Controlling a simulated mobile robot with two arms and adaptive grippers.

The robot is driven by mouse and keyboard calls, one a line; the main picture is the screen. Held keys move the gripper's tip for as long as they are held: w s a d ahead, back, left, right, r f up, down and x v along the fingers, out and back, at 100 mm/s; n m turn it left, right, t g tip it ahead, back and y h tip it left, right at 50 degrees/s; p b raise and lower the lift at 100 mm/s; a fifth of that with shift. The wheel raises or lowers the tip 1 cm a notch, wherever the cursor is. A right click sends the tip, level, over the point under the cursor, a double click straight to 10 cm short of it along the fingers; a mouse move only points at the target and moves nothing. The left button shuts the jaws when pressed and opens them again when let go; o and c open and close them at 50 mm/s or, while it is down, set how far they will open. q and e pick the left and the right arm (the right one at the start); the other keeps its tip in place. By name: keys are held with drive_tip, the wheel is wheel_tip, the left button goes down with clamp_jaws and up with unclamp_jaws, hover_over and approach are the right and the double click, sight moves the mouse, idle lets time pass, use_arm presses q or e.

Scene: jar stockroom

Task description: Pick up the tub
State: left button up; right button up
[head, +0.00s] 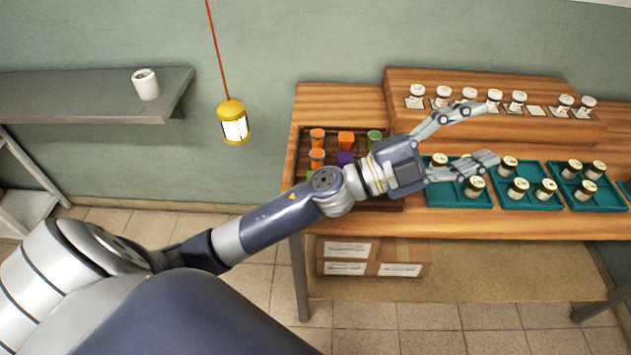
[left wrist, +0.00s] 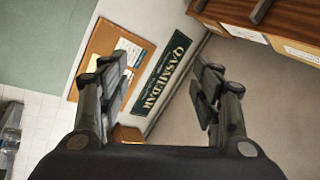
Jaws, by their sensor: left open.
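A small white tub-like container (head: 147,86) stands upright on the grey wall shelf at the left of the head view. Several orange, purple and green containers (head: 346,140) stand in a dark wooden tray (head: 304,160) on the wooden table. The pictures do not show which of these is the tub. My left gripper (head: 487,133) is open and empty, its fingers pointing right above the table, well away from the white container. My left forearm and wrist cover part of the wooden tray. In the left wrist view the open fingers (left wrist: 160,82) have nothing between them.
Teal trays (head: 527,199) with lidded jars stand on the table (head: 330,101), below my left fingers and to their right. A raised wooden step (head: 480,77) at the back holds more jars. A yellow lantern (head: 232,123) hangs between shelf (head: 60,95) and table.

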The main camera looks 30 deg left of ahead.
use_arm(q)
drive_tip(key=s+d+f+m+g, duration=0.35)
drive_tip(key=f+m+g, duration=0.25)
drive_tip(key=m+g, duration=0.45)
drive_tip(key=w+a+f+m+g+y, duration=0.1)
drive_tip(key=w+a+f+g+y, duration=0.2)
drive_tip(key=f, duration=0.4)
drive_tip(key=a+f+n+y, duration=0.1)
drive_tip(key=a+y, duration=0.3)
drive_tip(key=a, duration=0.5)
drive_tip(key=a+f+n+g+y, duration=0.1)
drive_tip(key=a+y, duration=0.3)
drive_tip(key=a, duration=0.6)
drive_tip(key=a+f+n+g+y, duration=0.1)
drive_tip(key=a+y, duration=0.4)
drive_tip(key=a, duration=0.4)
drive_tip(key=shift+a+f+n, duration=0.1)
drive_tip(key=shift+a+n, duration=0.15)
drive_tip(key=shift+a, duration=0.05)
wheel_tip(320, 180, down, 4)
drive_tip(key=shift+a+f+p, duration=0.1)
drive_tip(key=shift+f+p, duration=0.15)
drive_tip(key=shift+p, duration=0.35)
drive_tip(key=f, duration=0.1)
drive_tip(key=f+p, duration=0.1)
drive_tip(key=f, duration=0.1)
drive_tip(key=f+p, duration=0.1)
drive_tip(key=shift+s+f, duration=0.35)
drive_tip(key=shift+f, duration=0.65)
drive_tip(key=c, duration=1.2)
